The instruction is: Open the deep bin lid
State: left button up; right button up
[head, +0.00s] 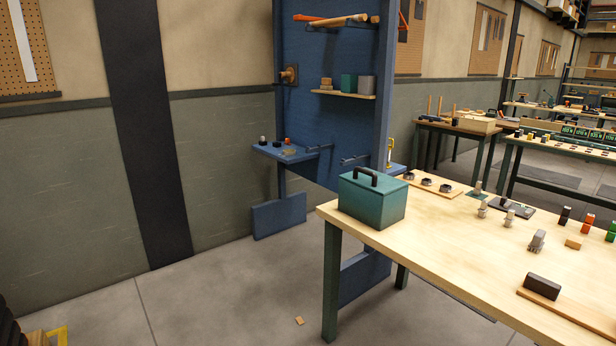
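A teal box-shaped bin (371,200) stands upright on the left end of the wooden table. Its flat lid (363,188) is shut on top and carries a black arched handle (360,174). Neither of my grippers shows in the head view, and nothing touches the bin.
The wooden table (450,245) holds boards, small grey fittings, a dark block (542,286) and several coloured pieces right of the bin. A blue panel rack (330,110) with a shelf stands behind. The floor (230,300) left of the table is mostly clear, with a small wooden scrap (299,320).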

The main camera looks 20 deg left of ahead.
aim_at(381, 184)
jog(key=u, duration=0.3)
jog(key=i+j+z, duration=0.1)
jog(key=i, duration=0.45)
jog(key=i+j+z, duration=0.1)
jog(key=i, duration=0.4)
jog(key=i+j+z, duration=0.1)
jog(key=i, duration=0.4)
jog(key=i+j+z, duration=0.15)
jog(key=i+j, duration=0.2)
jog(key=i, duration=0.2)
jog(key=i+j+z, duration=0.1)
jog(key=i+j, duration=0.15)
jog(key=i, duration=0.25)
